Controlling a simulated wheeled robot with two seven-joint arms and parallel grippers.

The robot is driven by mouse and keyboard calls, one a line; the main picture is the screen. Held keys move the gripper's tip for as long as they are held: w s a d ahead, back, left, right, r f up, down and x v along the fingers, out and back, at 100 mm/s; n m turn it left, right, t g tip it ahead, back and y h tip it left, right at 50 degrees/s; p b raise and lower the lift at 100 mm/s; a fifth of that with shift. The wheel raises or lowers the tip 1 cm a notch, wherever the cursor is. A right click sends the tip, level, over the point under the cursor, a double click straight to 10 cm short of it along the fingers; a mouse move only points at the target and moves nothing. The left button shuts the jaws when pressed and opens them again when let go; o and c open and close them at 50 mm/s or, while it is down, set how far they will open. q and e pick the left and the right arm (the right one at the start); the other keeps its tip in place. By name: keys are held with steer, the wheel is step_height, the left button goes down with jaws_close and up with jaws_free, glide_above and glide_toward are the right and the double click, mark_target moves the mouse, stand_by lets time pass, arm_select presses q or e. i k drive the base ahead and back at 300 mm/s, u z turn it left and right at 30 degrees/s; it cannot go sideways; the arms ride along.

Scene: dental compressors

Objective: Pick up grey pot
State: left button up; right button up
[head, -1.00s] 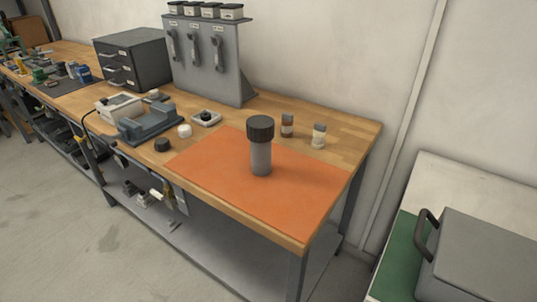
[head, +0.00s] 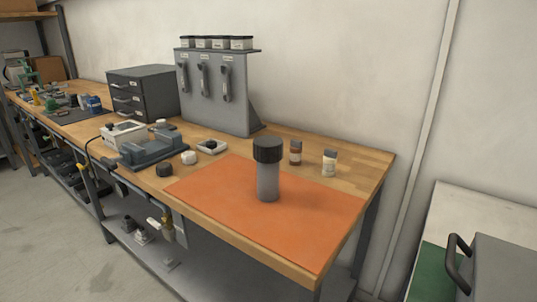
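A grey pot (head: 267,182) with a wide dark cap (head: 267,150) stands upright on an orange mat (head: 308,222). The mat lies on the right end of a wooden workbench (head: 372,160). Neither of my grippers shows in the head view, and nothing touches the pot.
Two small bottles (head: 329,162) (head: 295,152) stand behind the pot. A grey vise-like fixture (head: 150,148), a white knob (head: 189,157), a dark knob (head: 164,170) and a small tray (head: 211,147) lie left of the mat. A grey case (head: 505,268) stands at the lower right. The mat's front is clear.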

mark_target(267, 175)
steer(key=k, duration=0.3)
steer(key=u, duration=1.25)
steer(key=i, duration=0.45)
steer(key=u, duration=1.35)
steer(key=i, duration=1.95)
steer(key=z, duration=4.2)
